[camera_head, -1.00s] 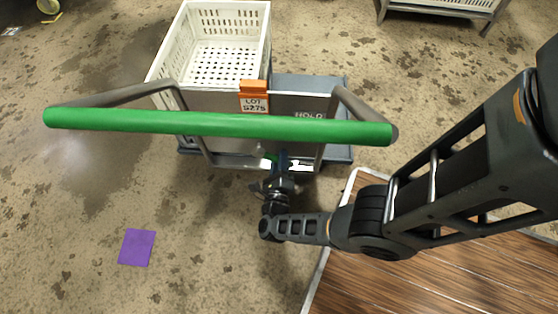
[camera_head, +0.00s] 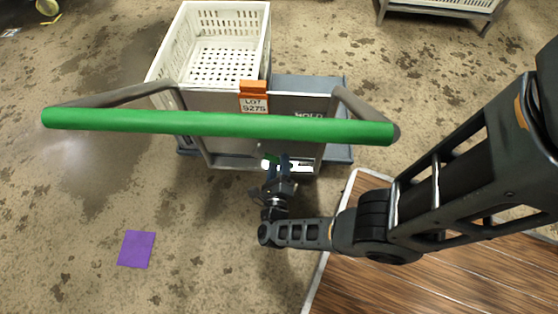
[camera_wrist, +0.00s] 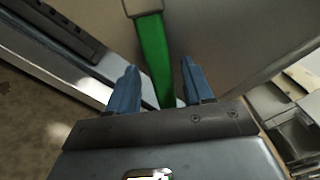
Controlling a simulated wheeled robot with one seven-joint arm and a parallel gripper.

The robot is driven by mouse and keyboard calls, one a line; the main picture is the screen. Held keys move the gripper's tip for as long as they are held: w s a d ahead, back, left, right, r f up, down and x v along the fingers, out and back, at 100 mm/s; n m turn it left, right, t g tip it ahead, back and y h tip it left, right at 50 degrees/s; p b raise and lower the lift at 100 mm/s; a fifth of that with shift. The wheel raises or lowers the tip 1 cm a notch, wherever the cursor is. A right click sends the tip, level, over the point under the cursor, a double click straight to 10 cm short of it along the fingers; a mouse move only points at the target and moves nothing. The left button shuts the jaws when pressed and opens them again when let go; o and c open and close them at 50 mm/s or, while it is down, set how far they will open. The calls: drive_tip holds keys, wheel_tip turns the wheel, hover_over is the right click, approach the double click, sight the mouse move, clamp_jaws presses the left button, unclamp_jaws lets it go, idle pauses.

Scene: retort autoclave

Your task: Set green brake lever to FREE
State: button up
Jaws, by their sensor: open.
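The green brake lever (camera_wrist: 153,52) shows in the wrist view as a green bar hanging from a pale block on the grey panel. Its lower end lies between the two blue fingers of my gripper (camera_wrist: 158,80), which are apart, with a gap on each side. In the head view my gripper (camera_head: 278,163) is low at the cart's near panel, under the green handle bar. The word HOLD on the panel is partly covered by the handle bar. Any FREE mark is not visible.
The cart's green handle bar (camera_head: 220,123) crosses above my gripper. A white crate (camera_head: 165,45) stands on the cart, with an orange-clipped LOT tag (camera_head: 254,102). A purple square (camera_head: 136,248) lies on the floor at left. Another crate cart (camera_head: 440,12) stands at the back right.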

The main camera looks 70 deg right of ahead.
drive_tip(key=v, duration=0.6)
drive_tip(key=shift+a, duration=0.25)
drive_tip(key=shift+s, duration=0.1)
